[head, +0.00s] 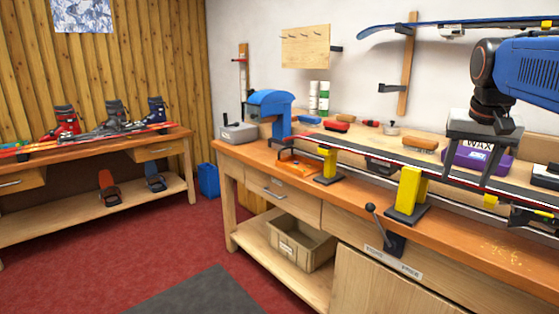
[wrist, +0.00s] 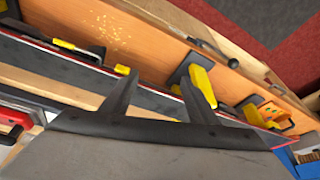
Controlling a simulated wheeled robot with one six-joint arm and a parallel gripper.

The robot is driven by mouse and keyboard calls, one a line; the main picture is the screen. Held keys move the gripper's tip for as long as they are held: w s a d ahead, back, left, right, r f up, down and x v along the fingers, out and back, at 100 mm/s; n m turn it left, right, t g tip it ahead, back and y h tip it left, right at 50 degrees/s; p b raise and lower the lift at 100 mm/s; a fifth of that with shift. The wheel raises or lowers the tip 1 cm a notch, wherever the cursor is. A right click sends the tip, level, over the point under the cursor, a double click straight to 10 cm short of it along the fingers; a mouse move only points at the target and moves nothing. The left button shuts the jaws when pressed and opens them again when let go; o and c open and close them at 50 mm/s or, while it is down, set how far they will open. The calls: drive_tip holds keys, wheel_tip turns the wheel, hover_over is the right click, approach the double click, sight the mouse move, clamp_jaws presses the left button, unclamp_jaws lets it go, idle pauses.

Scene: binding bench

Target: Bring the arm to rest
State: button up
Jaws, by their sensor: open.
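My gripper (head: 474,168) hangs over the right part of the bench in the head view, below my blue arm. Its two fingers are spread apart and point down, with nothing between them that I can make out. In the wrist view the fingers of my gripper (wrist: 160,92) reach out above a dark ski (wrist: 152,97) with a red edge. The same ski (head: 345,147) lies along the bench on yellow supports in the head view. Whether the fingers touch the ski I cannot tell.
Yellow clamps (head: 409,190) and (head: 328,161) rise from the bench (head: 290,160). A purple wax box (head: 466,157) stands behind my gripper. A lever (head: 385,232) juts out at the bench front. A blue ski (head: 440,27) hangs on the wall. The red floor (head: 130,240) is mostly clear.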

drive_tip(key=s+a+f+n, duration=0.2)
drive_tip(key=s+a+f, duration=0.2)
drive_tip(key=s+f, duration=0.2)
drive_tip(key=s+a+f+n+t+y, duration=0.1)
drive_tip(key=s+a+f, duration=0.4)
drive_tip(key=f, duration=0.5)
drive_tip(key=s+a+f+n, duration=0.3)
drive_tip(key=s+a+f, duration=0.2)
drive_tip(key=s+f, duration=0.3)
drive_tip(key=shift+y, duration=0.4)
